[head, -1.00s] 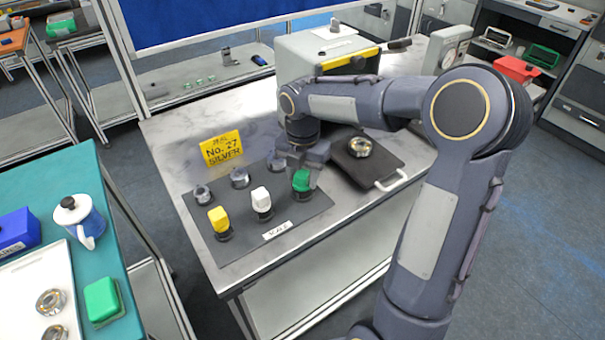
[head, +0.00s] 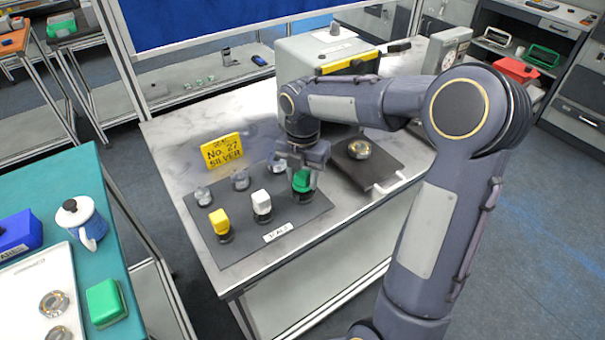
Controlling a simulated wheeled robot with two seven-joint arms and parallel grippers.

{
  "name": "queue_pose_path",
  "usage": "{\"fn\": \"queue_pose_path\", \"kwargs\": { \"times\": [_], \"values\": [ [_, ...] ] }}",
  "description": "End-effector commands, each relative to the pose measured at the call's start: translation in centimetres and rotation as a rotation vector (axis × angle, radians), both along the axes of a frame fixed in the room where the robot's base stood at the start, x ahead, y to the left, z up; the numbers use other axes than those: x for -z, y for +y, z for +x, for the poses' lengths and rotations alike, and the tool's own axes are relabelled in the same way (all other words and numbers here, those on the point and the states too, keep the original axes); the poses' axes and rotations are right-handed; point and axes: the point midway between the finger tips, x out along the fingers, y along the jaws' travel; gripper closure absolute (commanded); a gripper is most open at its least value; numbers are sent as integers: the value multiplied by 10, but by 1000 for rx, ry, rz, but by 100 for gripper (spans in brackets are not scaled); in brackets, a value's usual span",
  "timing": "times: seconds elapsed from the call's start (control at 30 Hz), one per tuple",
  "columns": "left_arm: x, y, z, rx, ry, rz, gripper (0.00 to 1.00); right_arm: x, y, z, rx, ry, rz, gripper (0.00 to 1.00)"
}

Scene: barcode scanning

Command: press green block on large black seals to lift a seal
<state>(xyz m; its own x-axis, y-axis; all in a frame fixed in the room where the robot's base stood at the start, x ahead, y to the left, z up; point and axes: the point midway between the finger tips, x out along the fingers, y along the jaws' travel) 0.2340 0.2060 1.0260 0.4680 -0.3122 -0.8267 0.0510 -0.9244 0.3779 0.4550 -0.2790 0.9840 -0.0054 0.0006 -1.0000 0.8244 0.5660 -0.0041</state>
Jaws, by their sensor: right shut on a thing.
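The green block (head: 302,182) is at the right end of the front row on a dark grey mat (head: 255,232). It stands over a black seal (head: 303,197), and I cannot tell whether the seal clings to it. My right gripper (head: 302,177) reaches down from above and is shut on the green block, partly hiding it. A yellow block (head: 218,217) and a white block (head: 261,200) stand in the same row, each on a black base. My left gripper is not in view.
Several clear-grey pieces, one here (head: 240,179), form the mat's back row. A yellow sign (head: 222,151) stands behind. A black tray (head: 385,165) with a metal ring part (head: 358,149) lies right of the gripper. A teal table (head: 60,185) is at the left.

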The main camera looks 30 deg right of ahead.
Motion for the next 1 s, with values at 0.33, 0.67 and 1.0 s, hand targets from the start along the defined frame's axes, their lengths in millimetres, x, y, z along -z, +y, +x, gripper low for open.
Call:
{"fn": "queue_pose_path", "kwargs": {
  "times": [0.33,0.67,1.0],
  "values": [
    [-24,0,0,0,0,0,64,-27,0,1,0,-5,0,86],
    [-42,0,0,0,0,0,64,-47,0,1,0,-6,-1,86],
    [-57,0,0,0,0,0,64,-62,0,1,0,-6,-1,86]
  ]
}}
